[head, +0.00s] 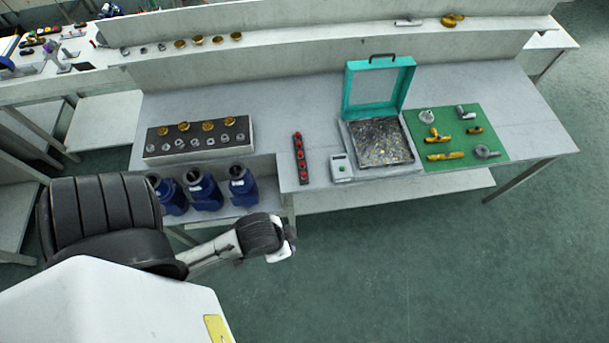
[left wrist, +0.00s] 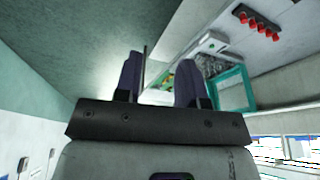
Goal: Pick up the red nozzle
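Several red nozzles (head: 301,162) stand in a row on a narrow black strip near the front edge of the workbench, at the middle of the head view. They also show at the upper right of the left wrist view (left wrist: 258,24). My left gripper (head: 284,244) is in front of the bench, apart from the nozzles and nearer to me. In the left wrist view its two dark fingers (left wrist: 160,82) are spread with nothing seen between them, so it is open. My right gripper is not in view.
Right of the strip are a small white device (head: 341,168), a teal-lidded case (head: 347,109) and a green mat (head: 490,135) with metal and brass parts. Left are a dark rack (head: 157,150) of fittings and blue pump bodies (head: 206,190) on a lower shelf.

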